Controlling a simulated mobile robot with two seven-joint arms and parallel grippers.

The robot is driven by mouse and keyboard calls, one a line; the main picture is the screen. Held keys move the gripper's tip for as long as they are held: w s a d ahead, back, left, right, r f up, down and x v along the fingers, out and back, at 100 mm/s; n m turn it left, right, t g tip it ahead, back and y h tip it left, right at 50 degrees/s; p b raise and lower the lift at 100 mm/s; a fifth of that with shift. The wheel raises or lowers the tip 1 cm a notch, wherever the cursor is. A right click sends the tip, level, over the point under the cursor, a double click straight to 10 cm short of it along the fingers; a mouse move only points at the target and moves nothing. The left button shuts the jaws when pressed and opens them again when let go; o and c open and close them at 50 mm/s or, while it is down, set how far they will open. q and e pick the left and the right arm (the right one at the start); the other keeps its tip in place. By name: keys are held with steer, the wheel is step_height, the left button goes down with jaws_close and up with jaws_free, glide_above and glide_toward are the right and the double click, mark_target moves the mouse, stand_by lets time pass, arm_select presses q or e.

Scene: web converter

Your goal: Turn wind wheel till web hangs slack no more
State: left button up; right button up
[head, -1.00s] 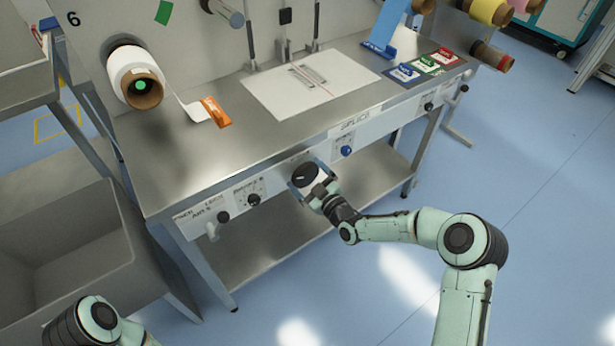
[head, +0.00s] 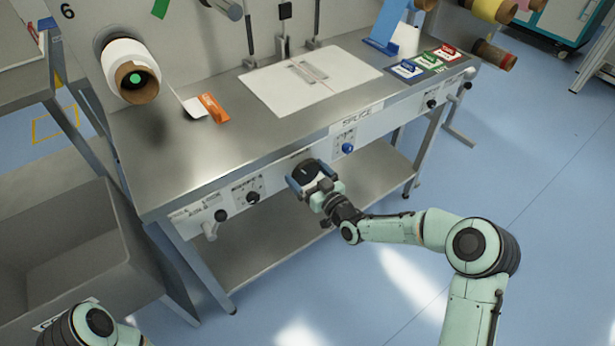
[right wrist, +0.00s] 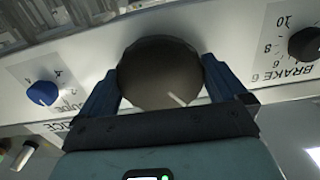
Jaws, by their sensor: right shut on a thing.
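The wind wheel (head: 306,170) is a large dark round knob with a pale mark on the bench's front panel. It also shows in the right wrist view (right wrist: 158,68). My right gripper (head: 309,176) is shut on it, with one blue finger on each side of its rim. The white web (head: 190,104) runs from the white roll (head: 122,58) at the left down to an orange tab (head: 213,107) on the bench top. Its lower part looks bent; how slack it is I cannot clearly tell. Part of my left arm shows at bottom left, but its gripper is out of view.
A blue knob (head: 348,148) is right of the wheel in the head view; the dark brake knob (head: 252,197) is left of it. A white splice sheet (head: 310,84) and coloured cards (head: 428,63) lie on the bench top (head: 225,150). A grey bin (head: 75,255) stands at left.

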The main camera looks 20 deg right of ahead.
steer(key=m, duration=0.3)
steer(key=shift+m+b, duration=0.35)
steer(key=shift+m, duration=0.05)
steer(key=m, duration=0.3)
steer(key=shift+m, duration=0.3)
steer(key=m, duration=0.2)
steer(key=shift+m, duration=0.3)
arm_select(q)
steer(key=shift+w+a+f, duration=0.2)
steer(key=shift+w+f, duration=0.1)
steer(key=shift+w, duration=0.15)
arm_select(e)
steer(key=shift+a+m, duration=0.1)
steer(key=shift+m, duration=1.9)
steer(key=o, duration=0.6)
arm_select(q)
steer(key=s+r+p, duration=0.1)
steer(key=s+d+r+p, duration=0.1)
steer(key=shift+s+r+g, duration=0.2)
steer(key=shift+s+g, duration=0.2)
arm_select(e)
steer(key=v, duration=1.3)
steer(key=shift+s, duration=0.25)
steer(key=shift+r, duration=0.1)
